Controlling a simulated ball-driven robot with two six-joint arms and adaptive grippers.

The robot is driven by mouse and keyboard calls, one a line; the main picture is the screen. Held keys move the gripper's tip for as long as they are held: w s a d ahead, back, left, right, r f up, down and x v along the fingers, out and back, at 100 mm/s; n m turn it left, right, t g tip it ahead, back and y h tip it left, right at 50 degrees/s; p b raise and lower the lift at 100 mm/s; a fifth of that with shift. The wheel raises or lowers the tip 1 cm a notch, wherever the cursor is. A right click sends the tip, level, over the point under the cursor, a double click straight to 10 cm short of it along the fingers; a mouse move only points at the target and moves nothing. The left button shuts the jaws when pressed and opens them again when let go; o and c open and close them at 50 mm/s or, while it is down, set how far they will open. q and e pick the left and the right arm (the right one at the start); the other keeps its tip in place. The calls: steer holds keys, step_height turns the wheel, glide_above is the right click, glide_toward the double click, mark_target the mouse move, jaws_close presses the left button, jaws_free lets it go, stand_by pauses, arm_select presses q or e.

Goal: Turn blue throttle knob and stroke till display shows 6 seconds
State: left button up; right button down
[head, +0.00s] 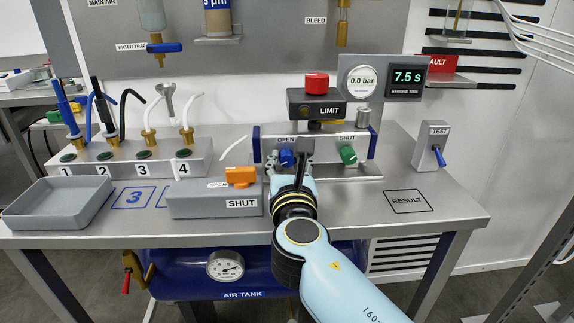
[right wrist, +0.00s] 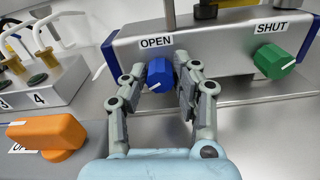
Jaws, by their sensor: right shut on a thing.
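The blue throttle knob (head: 286,158) is under the OPEN label on the grey actuator block (head: 318,141). It also shows in the right wrist view (right wrist: 158,73), with a white pointer line on its face. My right gripper (right wrist: 164,80) is shut on this knob, one finger on each side. The green knob (head: 348,155) sits to the right under the SHUT label. The stroking time display (head: 408,77) reads 7.5 s. The TEST box (head: 432,140) at the right has a blue lever (head: 439,156). My left gripper is not in view.
An orange handle (head: 240,176) on a grey box marked SHUT stands just left of my right gripper. A round gauge (head: 362,81) reads 0.0 bar. A red button (head: 317,82) tops the LIMIT box. The bench around the RESULT square (head: 408,201) is clear.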

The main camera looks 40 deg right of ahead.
steer(key=shift+m, duration=0.4)
